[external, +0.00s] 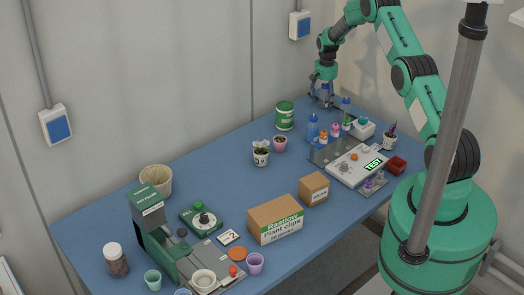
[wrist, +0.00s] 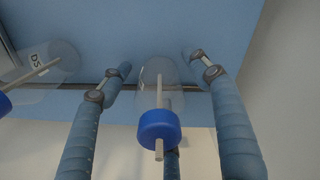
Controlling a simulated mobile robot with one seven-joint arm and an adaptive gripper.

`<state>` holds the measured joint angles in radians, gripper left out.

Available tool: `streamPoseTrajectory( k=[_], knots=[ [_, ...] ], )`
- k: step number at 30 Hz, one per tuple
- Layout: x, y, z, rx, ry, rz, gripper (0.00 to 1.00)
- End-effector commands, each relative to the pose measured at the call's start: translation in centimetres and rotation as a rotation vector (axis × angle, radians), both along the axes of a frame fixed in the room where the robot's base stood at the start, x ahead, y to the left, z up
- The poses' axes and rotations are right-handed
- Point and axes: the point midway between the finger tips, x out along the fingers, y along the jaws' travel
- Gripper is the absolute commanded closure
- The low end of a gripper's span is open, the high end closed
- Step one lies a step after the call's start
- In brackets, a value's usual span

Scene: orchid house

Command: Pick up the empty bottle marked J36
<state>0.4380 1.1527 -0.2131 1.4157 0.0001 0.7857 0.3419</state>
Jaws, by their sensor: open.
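A clear bottle (wrist: 157,76) with a blue cap (wrist: 160,127) and a thin pale tube through it is between my gripper's spread fingers in the wrist view. It looks empty; only an edge of its label shows, and I cannot read the marking. My gripper (wrist: 160,65) is open around it, with visible gaps on both sides. A second clear bottle (wrist: 62,58), whose label seems to read D5, lies left of the fingers in that view. In the external view my gripper (external: 322,97) is low at the table's far end, with a blue cap (external: 325,87) between its fingers.
Another blue-capped bottle (external: 346,103) stands close to the right of my gripper. A blue bottle (external: 312,129) and small coloured-capped bottles stand in front. A green tin (external: 285,115) is to the left. The wall is close behind. The blue table (external: 205,165) is clear at centre left.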

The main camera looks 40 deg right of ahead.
Motion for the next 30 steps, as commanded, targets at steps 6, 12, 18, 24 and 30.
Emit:
streamPoseTrajectory(
  k=[6,12,18,24,30],
  knots=[
    [-0.01,0.00,0.02,0.000,0.000,0.000,0.38],
    [-0.01,0.00,0.02,0.000,0.000,0.000,0.38],
    [-0.02,0.01,0.01,0.001,0.001,0.000,0.78],
    [-0.01,0.00,0.02,0.000,0.000,0.000,0.84],
    [0.01,-0.01,0.21,0.000,0.000,0.000,0.84]
  ],
)
